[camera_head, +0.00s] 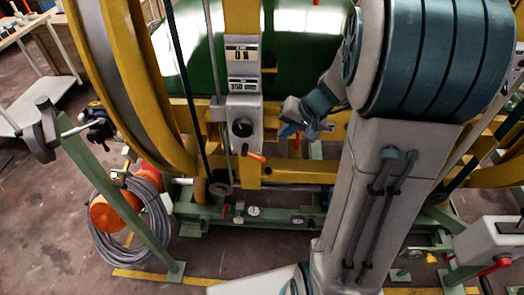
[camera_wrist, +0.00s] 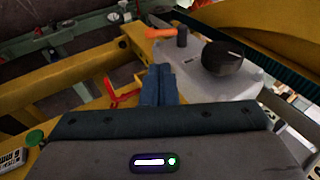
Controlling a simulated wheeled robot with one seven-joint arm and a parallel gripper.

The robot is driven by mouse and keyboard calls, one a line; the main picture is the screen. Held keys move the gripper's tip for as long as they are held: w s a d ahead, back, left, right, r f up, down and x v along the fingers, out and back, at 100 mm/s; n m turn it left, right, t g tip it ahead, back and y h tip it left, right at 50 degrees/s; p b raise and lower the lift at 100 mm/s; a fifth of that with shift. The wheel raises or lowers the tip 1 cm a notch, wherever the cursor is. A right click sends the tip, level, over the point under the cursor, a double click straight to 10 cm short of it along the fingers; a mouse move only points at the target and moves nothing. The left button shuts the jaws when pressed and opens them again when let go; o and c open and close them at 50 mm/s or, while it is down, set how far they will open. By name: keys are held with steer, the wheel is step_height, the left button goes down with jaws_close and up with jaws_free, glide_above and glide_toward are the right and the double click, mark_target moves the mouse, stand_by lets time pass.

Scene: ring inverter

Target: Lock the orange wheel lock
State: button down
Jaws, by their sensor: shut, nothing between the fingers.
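The orange lock handle (camera_head: 256,157) sticks out at the lower right of a grey box (camera_head: 230,137) with a black round knob (camera_head: 242,128). In the wrist view the orange handle (camera_wrist: 162,33) lies beyond my fingertips, joined to a dark pin, beside the grey box (camera_wrist: 195,72) and black knob (camera_wrist: 223,58). My gripper (camera_head: 283,131) is to the right of the box and a little above the handle in the head view. Its blue fingers (camera_wrist: 160,70) are closed together and empty, apart from the handle.
A red lever (camera_wrist: 120,93) is left of my fingers in the wrist view. Yellow beams (camera_head: 290,171) run around the box, with a large yellow wheel rim (camera_head: 125,85) at left. A cable coil (camera_head: 148,235) hangs lower left. Open floor shows below.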

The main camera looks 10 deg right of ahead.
mark_target(258, 157)
steer(key=x, duration=1.4)
steer(key=shift+f+b, duration=0.3)
steer(key=shift+b, duration=0.6)
